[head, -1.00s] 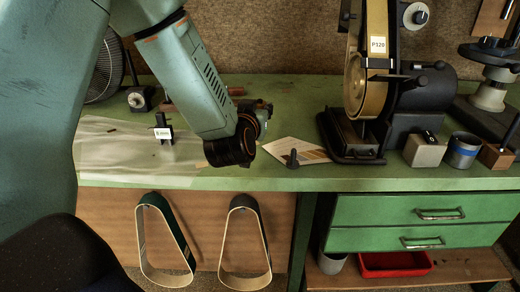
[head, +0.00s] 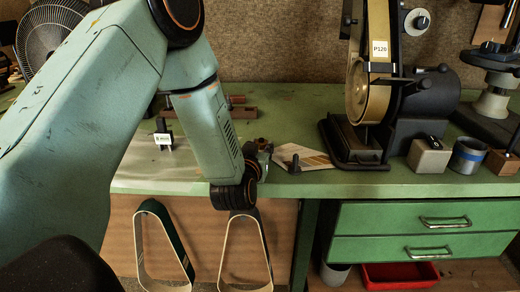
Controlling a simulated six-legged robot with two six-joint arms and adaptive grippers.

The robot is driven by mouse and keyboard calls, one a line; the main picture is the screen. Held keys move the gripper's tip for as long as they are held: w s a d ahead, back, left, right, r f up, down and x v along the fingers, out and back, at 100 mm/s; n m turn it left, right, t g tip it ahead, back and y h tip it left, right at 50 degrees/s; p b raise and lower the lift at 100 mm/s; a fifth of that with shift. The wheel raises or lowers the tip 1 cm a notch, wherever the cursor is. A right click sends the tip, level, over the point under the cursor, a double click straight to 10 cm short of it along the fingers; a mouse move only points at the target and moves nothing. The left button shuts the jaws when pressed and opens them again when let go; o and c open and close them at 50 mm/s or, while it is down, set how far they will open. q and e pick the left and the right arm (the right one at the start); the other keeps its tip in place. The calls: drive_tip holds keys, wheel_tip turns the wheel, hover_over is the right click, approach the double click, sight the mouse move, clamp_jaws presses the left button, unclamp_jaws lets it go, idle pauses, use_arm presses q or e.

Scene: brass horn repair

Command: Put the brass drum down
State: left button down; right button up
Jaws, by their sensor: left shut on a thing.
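My left arm comes in from the left and bends down to the bench's front edge. Its black wrist is at that edge, and my left gripper (head: 264,152) points away from me just above the green bench top (head: 300,120). The gripper is shut, but the wrist and forearm hide most of its fingers. The brass drum cannot be made out; what the jaws hold is hidden. My right gripper is out of view.
A belt grinder (head: 380,100) marked P120 stands right of the gripper. A sheet with brown stripes (head: 305,160) and a small dark knob (head: 294,164) lie close to the gripper. A black holder with a white label (head: 163,135) stands on the left. Two belts (head: 246,240) hang below.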

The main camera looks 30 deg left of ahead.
use_arm(q)
drive_tip(key=shift+s+f, duration=0.1)
drive_tip(key=shift+f, duration=0.05)
drive_tip(key=c, duration=1.1)
unclamp_jaws()
drive_tip(key=shift+f, duration=0.15)
drive_tip(key=shift+o, duration=0.5)
